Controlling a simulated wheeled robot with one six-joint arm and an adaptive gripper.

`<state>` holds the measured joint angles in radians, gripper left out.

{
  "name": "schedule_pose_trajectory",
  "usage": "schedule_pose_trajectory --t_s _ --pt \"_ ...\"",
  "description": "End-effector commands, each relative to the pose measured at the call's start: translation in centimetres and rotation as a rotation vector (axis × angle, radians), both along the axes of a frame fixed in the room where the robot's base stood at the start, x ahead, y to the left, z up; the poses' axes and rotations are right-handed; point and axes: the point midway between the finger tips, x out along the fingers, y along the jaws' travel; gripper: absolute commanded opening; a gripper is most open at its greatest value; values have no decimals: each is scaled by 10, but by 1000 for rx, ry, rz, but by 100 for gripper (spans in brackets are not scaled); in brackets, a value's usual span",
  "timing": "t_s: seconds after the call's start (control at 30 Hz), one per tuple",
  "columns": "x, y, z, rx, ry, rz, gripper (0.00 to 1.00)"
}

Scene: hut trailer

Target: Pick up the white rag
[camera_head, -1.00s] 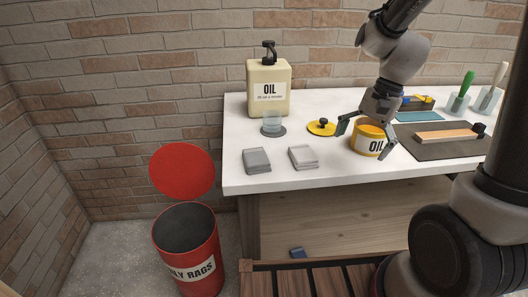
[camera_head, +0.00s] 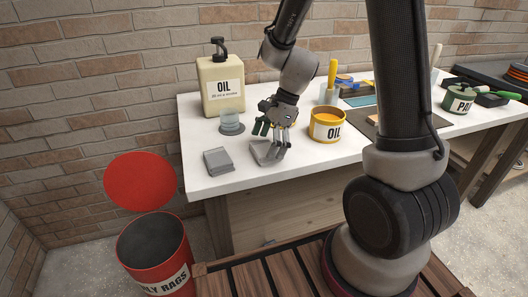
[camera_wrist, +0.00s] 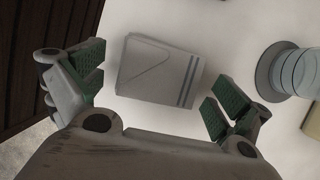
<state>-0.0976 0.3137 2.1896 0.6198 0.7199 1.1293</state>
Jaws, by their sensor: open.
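The white rag is a folded, pale grey-white cloth (camera_head: 261,154) on the white bench top. In the wrist view it lies flat (camera_wrist: 156,72) with grey stripes along one edge. My gripper (camera_head: 271,142) is open above it, fingers pointing down. In the wrist view my gripper's green-padded fingers (camera_wrist: 157,85) stand on opposite sides of the rag, with gaps beside it. I cannot tell whether the fingertips touch the bench. The gripper hides part of the rag in the head view.
A darker grey folded rag (camera_head: 218,162) lies to the left. A glass on a coaster (camera_head: 231,123) and an oil bottle (camera_head: 222,85) stand behind. The yellow oil can (camera_head: 327,124) is close on the right. A red bin (camera_head: 152,245) stands on the floor.

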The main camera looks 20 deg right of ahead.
Motion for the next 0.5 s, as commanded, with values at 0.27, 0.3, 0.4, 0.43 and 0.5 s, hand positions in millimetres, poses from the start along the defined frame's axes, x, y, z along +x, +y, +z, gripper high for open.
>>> schedule_pose_trajectory --t_s 0.27,0.3,0.4,0.43,0.5 --pt "0 4 -9 -1 -2 1 100" --pt "0 4 -9 -1 -2 1 100" --pt "0 4 -9 -1 -2 1 84" --pt "0 4 -9 -1 -2 1 78" --pt "0 4 -9 -1 -2 1 65"
